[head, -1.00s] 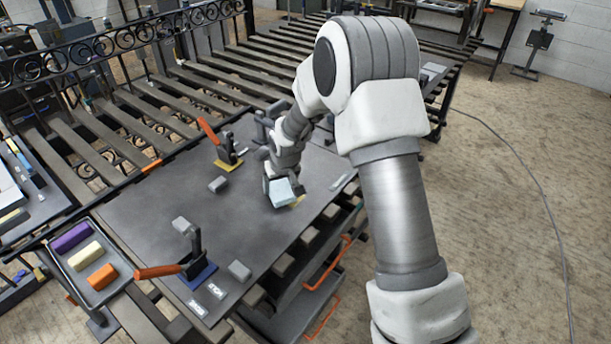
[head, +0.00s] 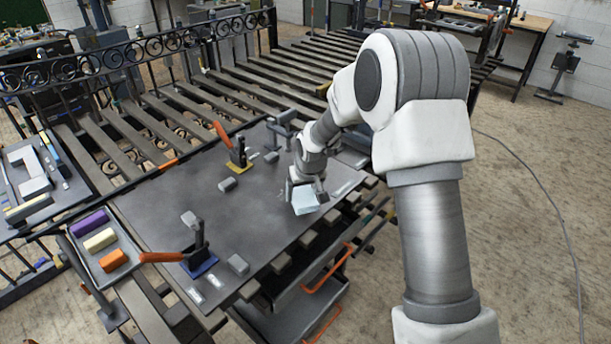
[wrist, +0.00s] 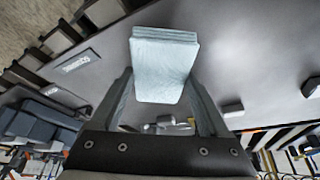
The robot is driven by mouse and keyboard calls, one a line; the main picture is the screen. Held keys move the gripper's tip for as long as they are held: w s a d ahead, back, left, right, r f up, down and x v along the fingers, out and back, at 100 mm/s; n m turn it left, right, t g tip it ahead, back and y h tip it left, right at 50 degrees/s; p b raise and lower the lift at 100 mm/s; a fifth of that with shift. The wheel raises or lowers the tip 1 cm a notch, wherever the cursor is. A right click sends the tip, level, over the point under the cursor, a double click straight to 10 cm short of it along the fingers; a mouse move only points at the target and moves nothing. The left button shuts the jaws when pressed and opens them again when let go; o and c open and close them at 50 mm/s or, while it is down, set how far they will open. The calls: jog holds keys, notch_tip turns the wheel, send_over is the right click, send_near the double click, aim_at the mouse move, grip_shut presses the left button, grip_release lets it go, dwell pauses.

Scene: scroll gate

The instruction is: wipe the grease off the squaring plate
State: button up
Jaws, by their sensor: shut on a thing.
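The squaring plate (head: 235,235) is a wide dark grey sheet with faint cloudy smudges across its middle. I cannot tell clearly which marks are grease. My gripper (head: 306,189) is over the plate's right part, shut on a folded pale blue cloth (head: 306,203). In the wrist view the cloth (wrist: 163,65) sits between the two fingers of my gripper (wrist: 160,92), with the plate (wrist: 240,55) behind it. The cloth appears at or just above the plate; contact is not clear. The surface under the cloth is hidden.
An orange-handled clamp on a yellow base (head: 238,155) stands at the plate's back, another on a blue base (head: 198,258) at its front left. Small grey blocks (head: 228,184) lie on the plate. A tray (head: 128,268) holds purple, cream and orange blocks. The plate's middle is mostly open.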

jog(key=shift+r+p, duration=1.3)
jog(key=shift+r, duration=1.35)
